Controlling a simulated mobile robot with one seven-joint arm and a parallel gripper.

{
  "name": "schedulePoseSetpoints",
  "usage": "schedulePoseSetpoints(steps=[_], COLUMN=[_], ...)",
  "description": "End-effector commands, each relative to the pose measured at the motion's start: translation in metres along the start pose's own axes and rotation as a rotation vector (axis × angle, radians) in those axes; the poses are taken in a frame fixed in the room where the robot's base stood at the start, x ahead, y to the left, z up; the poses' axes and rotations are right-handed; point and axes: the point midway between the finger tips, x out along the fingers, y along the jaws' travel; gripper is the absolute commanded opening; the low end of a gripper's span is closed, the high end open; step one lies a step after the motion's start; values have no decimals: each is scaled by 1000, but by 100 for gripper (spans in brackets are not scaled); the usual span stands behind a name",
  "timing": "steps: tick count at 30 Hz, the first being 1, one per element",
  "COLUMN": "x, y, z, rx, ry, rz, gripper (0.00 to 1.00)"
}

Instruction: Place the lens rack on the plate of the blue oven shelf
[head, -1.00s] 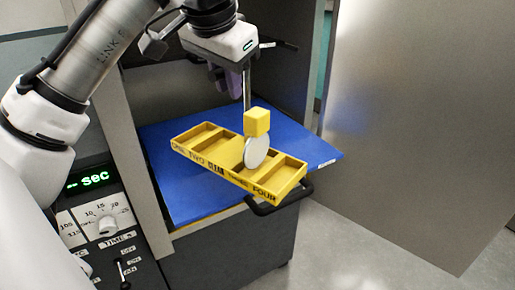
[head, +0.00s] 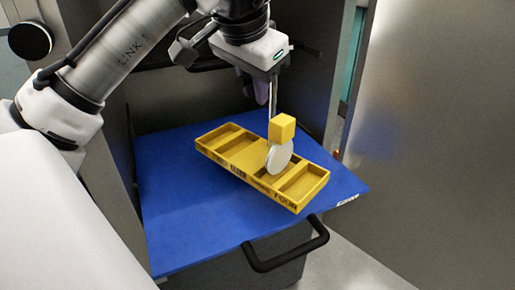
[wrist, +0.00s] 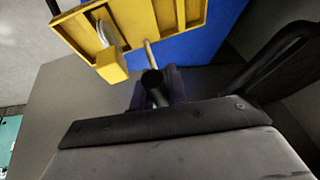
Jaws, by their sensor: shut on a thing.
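The lens rack (head: 240,153) is a long yellow tray with compartments and lettering on its front side. A round pale lens (head: 279,157) stands upright in it, with a yellow cube (head: 282,128) at its top. My gripper (head: 262,92) is above the rack, its fingers shut on the rack's thin upright rod (head: 273,98). The wrist view shows the gripper (wrist: 157,88) at the rod and the rack (wrist: 160,18) beyond. The blue shelf plate (head: 185,225) lies beneath the rack. I cannot tell whether the rack touches it.
The plate projects from a dark oven opening, with a black handle (head: 287,252) at its front. A large grey door (head: 440,130) stands open at right. The plate's left and front parts are bare.

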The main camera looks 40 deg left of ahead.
Motion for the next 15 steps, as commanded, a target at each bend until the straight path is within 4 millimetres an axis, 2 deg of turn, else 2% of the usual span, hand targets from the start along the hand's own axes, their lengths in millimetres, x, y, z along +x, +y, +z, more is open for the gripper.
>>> schedulePoseSetpoints(steps=[3, 15], x=[19, 61], y=[4, 12], z=[9, 25], rx=[-2, -1], ry=[-1, 1], rz=[-2, -2], gripper=[0, 0])
